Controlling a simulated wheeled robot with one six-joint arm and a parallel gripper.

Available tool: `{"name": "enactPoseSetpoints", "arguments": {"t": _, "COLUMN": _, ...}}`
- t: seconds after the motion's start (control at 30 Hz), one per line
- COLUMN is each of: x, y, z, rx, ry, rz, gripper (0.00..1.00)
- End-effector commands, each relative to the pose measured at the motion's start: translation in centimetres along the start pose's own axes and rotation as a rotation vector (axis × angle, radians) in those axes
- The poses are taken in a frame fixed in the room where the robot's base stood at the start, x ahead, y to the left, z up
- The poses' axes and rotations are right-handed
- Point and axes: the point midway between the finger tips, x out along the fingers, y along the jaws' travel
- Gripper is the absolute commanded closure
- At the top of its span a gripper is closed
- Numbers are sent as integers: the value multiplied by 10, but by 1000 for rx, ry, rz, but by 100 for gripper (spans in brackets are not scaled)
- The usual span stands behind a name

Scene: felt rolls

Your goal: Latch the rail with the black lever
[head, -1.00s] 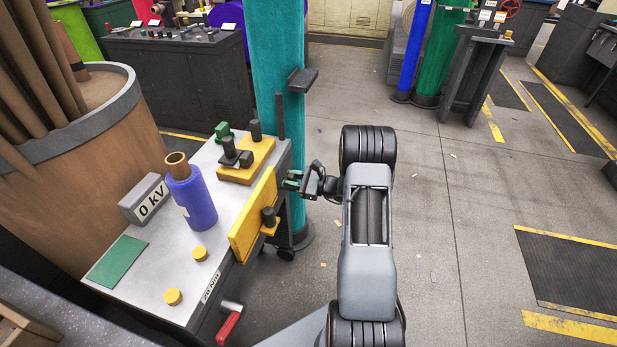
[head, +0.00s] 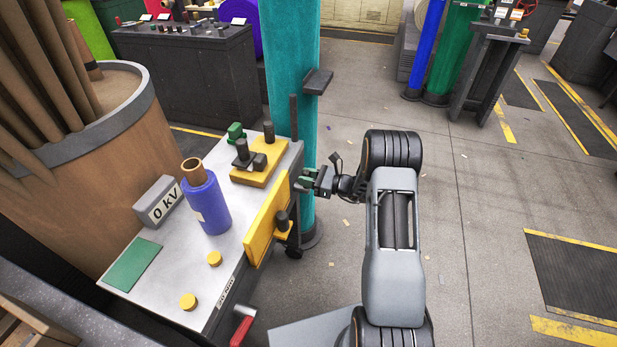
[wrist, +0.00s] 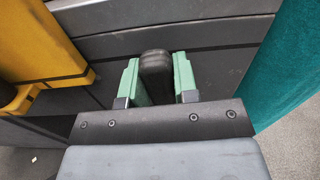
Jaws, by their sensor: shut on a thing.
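My gripper (head: 308,180) is at the right side of the grey cart, beside its far right corner. In the wrist view its two green fingers (wrist: 158,82) are shut on the black lever (wrist: 155,72), a rounded upright bar in front of the cart's dark side. In the head view the lever is mostly hidden by the fingers. The yellow rail (head: 265,222) stands along the cart's right edge, nearer than my gripper. A black knob (head: 282,220) sits on a yellow bracket at the rail. Whether the rail is latched I cannot tell.
A teal column (head: 291,70) stands close behind my gripper. The floor on the right is open.

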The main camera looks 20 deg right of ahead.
Motion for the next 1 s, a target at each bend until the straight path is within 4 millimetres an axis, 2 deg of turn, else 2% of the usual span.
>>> {"name": "enactPoseSetpoints", "arguments": {"t": 0.13, "x": 0, "y": 0, "z": 0, "rx": -1, "ry": 0, "rz": -2, "gripper": 100}}
{"name": "enactPoseSetpoints", "arguments": {"t": 0.17, "x": 0, "y": 0, "z": 0, "rx": -2, "ry": 0, "rz": -2, "gripper": 70}}
{"name": "enactPoseSetpoints", "arguments": {"t": 0.4, "x": -1, "y": -1, "z": 0, "rx": -2, "ry": 0, "rz": -2, "gripper": 47}}
{"name": "enactPoseSetpoints", "arguments": {"t": 0.73, "x": -7, "y": -1, "z": 0, "rx": -2, "ry": 0, "rz": -4, "gripper": 47}}
{"name": "enactPoseSetpoints", "arguments": {"t": 0.87, "x": -25, "y": -2, "z": 0, "rx": -1, "ry": 0, "rz": -6, "gripper": 47}}
{"name": "enactPoseSetpoints", "arguments": {"t": 1.0, "x": -54, "y": -2, "z": 0, "rx": -2, "ry": -1, "rz": -7, "gripper": 47}}
